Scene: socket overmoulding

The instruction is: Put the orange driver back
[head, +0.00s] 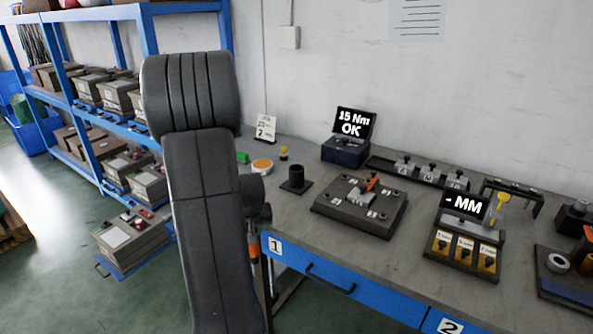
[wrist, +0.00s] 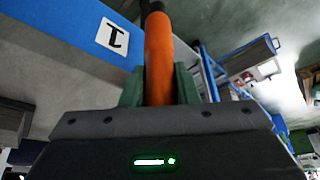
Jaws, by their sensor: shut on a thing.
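The orange driver (wrist: 158,65) stands between the green fingers of my gripper (wrist: 158,88) in the wrist view. My gripper is shut on it. Its dark end points toward the top of that view. In the head view a small part of the orange driver (head: 254,248) shows beside my arm, in front of the bench's left front edge. My arm hides most of the gripper there. A dark round cup on a square base (head: 296,180) stands on the bench, with nothing seen sticking out of it.
The grey bench (head: 262,205) has a blue drawer front marked 1 (head: 330,280). A fixture plate (head: 340,208) lies right of the cup. A "15 Nm OK" display (head: 354,122) and an "MM" display (head: 466,206) stand there. A blue shelf (head: 150,30) with boxes is left.

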